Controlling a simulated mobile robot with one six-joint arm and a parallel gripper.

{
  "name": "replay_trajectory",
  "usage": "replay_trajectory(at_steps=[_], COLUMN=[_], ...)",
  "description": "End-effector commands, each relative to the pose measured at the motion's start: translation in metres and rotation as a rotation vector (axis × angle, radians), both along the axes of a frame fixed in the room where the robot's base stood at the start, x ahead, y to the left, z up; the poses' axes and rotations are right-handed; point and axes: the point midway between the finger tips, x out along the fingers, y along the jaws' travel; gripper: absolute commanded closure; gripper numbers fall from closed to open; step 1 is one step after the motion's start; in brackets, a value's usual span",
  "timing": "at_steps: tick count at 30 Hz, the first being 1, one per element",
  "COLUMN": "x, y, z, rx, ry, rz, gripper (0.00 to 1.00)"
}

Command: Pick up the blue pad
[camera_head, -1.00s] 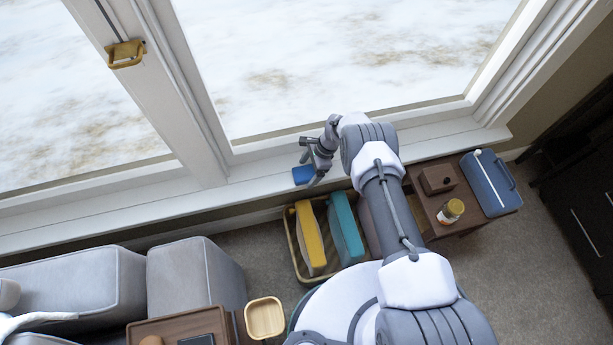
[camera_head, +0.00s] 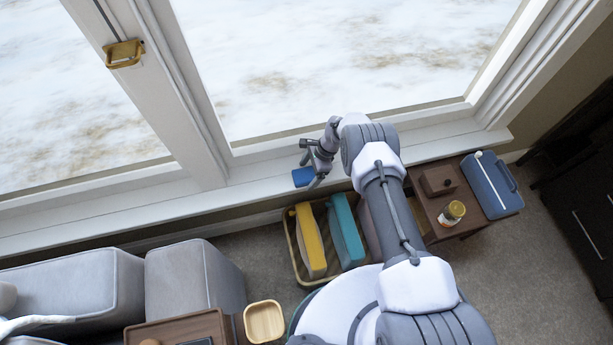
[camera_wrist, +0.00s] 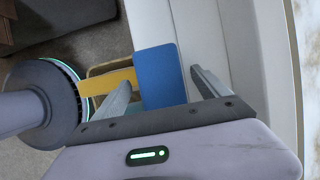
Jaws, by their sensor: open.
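The blue pad (camera_head: 303,176) lies flat on the white window sill (camera_head: 240,185), below the large window. In the wrist view the blue pad (camera_wrist: 160,77) shows between the two fingers, close to the left one. My gripper (camera_wrist: 165,85) is open and empty, with one finger on each side of the pad. In the head view my gripper (camera_head: 313,168) is at the pad's right side and hides part of it. I cannot tell whether a finger touches the pad.
Below the sill, a basket (camera_head: 296,262) holds a yellow item (camera_head: 311,240) and a teal item (camera_head: 346,230). Grey seating (camera_head: 195,280) stands at left.

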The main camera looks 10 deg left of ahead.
Motion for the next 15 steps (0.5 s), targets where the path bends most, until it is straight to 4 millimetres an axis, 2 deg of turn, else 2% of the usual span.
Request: replay_trajectory(at_steps=[6, 8, 15], x=[0.0001, 0.0001, 0.0000], y=[0.0000, 0.0000, 0.0000], z=[0.0002, 0.0002, 0.0001], rx=[0.000, 0.000, 0.000], ry=[0.000, 0.000, 0.000], rz=[0.000, 0.000, 0.000], gripper=[0.15, 0.24, 0.72])
